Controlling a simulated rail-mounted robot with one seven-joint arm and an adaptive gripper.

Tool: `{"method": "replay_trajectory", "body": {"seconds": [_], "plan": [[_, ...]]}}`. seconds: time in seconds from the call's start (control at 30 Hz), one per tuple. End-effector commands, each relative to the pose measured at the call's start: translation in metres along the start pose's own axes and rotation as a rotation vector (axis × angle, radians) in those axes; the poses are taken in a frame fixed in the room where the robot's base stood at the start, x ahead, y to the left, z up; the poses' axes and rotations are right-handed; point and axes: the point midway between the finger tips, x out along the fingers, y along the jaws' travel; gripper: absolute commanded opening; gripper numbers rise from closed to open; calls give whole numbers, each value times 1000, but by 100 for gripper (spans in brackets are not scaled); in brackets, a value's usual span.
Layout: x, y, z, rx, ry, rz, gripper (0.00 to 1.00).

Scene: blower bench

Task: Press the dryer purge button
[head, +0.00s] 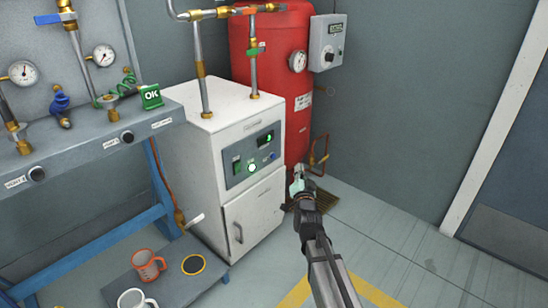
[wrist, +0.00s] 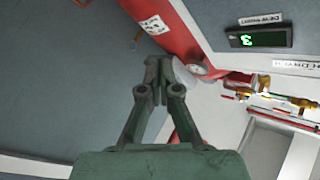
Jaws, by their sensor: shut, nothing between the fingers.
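The dryer (head: 232,140) is a white cabinet with a dark control panel (head: 254,152) on its upper front. The panel has a green-lit display (head: 265,138), a round pale button (head: 252,167) with a green glow, a green switch (head: 237,166) and a small blue control (head: 269,157). The labels are too small to read, so I cannot tell which is the purge button. My gripper (head: 298,179) is shut and empty, to the right of the panel and apart from it. In the wrist view my gripper (wrist: 160,66) shows near an upside-down display (wrist: 258,39); no button shows clearly there.
A red tank (head: 272,65) stands behind the dryer, with a grey box (head: 327,42) on the wall beside it. A blue-framed bench (head: 85,145) with gauges and valves is at left. An orange mug (head: 148,265) is on a low shelf. Floor at right is clear.

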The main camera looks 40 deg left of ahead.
Motion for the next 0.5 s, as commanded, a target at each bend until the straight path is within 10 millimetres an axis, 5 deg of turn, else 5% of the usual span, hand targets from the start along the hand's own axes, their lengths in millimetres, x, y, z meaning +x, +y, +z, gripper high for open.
{"method": "replay_trajectory", "body": {"seconds": [0.5], "plan": [[43, -32, 28, 0, -3, 0, 0]]}}
